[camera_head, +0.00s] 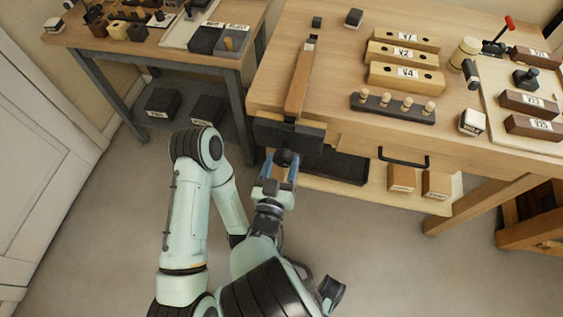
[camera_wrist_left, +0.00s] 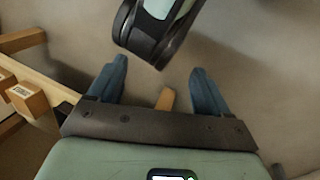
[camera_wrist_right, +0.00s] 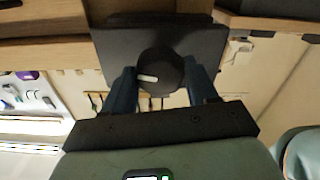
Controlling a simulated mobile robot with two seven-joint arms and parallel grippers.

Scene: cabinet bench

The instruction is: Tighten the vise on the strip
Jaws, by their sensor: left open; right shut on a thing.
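The wooden strip (camera_head: 300,82) lies on the bench top at its left end, a long brown bar with a small white label at its far end. Its near end meets the dark vise (camera_head: 300,136) on the bench's front edge; whether the jaws press on it cannot be told. My right gripper (camera_head: 279,170) is shut on the vise's round dark knob (camera_wrist_right: 160,72), which sits between both fingers in the right wrist view. The knob is partly hidden in the head view. My left gripper (camera_wrist_left: 159,68) is open and empty in the left wrist view, over the floor.
On the bench stand labelled wooden blocks (camera_head: 405,76), a dark peg rack (camera_head: 392,108) and a mallet (camera_head: 466,52). A drawer handle (camera_head: 403,157) juts from the front. A side table (camera_head: 178,45) stands at left. The floor before the bench is clear.

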